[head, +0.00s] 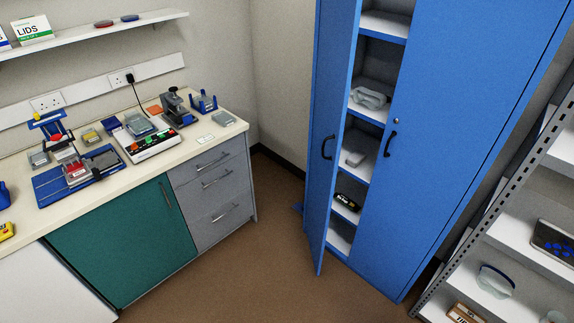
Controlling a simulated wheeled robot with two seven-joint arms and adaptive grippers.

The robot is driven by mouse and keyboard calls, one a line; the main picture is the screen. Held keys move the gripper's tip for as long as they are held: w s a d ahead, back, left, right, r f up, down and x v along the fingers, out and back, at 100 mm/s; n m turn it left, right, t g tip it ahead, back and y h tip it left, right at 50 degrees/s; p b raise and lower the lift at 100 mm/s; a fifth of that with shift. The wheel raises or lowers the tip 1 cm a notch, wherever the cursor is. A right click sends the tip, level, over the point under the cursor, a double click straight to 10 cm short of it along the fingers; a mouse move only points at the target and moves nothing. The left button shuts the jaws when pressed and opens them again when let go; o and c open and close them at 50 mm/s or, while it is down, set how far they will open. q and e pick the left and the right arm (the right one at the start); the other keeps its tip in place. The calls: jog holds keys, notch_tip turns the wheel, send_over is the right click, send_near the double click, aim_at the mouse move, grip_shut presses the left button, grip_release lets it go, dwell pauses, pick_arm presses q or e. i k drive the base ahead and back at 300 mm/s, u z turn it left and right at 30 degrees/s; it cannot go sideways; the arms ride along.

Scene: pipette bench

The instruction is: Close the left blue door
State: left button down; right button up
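The blue cabinet stands at the right of centre in the head view. Its left blue door (322,190) is swung open toward me, seen at a steep angle, with a dark handle (328,147) on it. The right blue door (432,150) is shut, with a dark handle (390,144) and a small lock above it. Between the doors an opening shows white shelves (384,25) holding a few items. Neither of my grippers is in the head view, so I cannot see their state.
A bench (135,175) with lab devices, a teal door (120,245) and grey drawers (215,190) is at left. A metal shelf rack (515,235) stands at right, close to the cabinet. Brown floor (250,270) between bench and cabinet is clear.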

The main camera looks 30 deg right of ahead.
aim_at(340, 20)
jog(key=z, duration=0.15)
jog(key=i, duration=0.9)
jog(key=z, duration=1.1)
jog(key=i, duration=0.8)
jog(key=z, duration=0.75)
